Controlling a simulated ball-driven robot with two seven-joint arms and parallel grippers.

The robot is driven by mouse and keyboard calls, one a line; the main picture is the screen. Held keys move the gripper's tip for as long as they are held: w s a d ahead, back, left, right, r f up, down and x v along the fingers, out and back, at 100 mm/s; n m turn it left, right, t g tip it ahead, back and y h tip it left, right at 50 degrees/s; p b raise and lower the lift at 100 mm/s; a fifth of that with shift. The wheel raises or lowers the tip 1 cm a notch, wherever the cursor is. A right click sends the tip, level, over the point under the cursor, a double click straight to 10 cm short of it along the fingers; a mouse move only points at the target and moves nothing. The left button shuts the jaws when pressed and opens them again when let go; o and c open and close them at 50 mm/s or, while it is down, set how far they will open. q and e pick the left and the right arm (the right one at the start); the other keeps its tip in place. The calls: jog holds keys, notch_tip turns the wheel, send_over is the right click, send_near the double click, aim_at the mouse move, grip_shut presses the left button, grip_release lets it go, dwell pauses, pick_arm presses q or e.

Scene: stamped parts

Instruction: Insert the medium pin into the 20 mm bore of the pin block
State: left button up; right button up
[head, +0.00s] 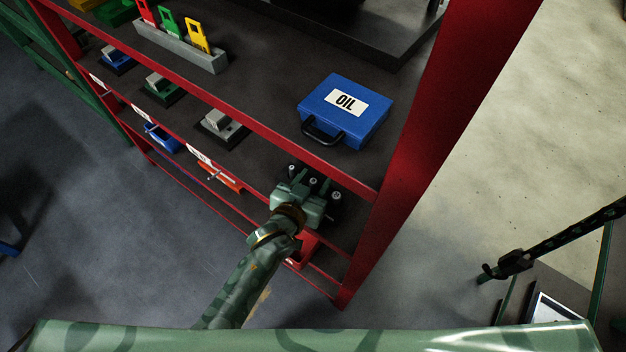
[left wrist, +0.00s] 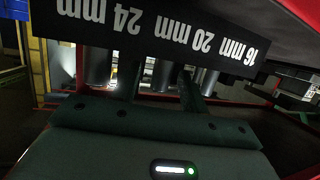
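My left gripper (head: 322,184) reaches into the red shelf unit at a dark holder (head: 340,208) where several small silver round tops show. In the left wrist view a black label plate (left wrist: 150,32) reads 24 mm, 20 mm and 16 mm upside down. Metal pins stand along it: a thick one (left wrist: 97,66), a medium one (left wrist: 164,72) by the 20 mm label, and a thinner one (left wrist: 208,80). My left gripper's fingers (left wrist: 160,85) are apart, one on each side of the medium pin, with visible gaps. I cannot tell whether the plate belongs to the pin block. My right gripper does not show.
Grey blocks on dark bases (head: 222,128) and a grey rack with coloured tags (head: 180,46) stand further left. The red shelf edge (head: 270,136) and red post (head: 420,130) are close to my arm.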

pick_arm(q)
jog(key=p+v, duration=0.5)
jog(key=v, duration=1.1)
jog(key=shift+s, duration=0.2)
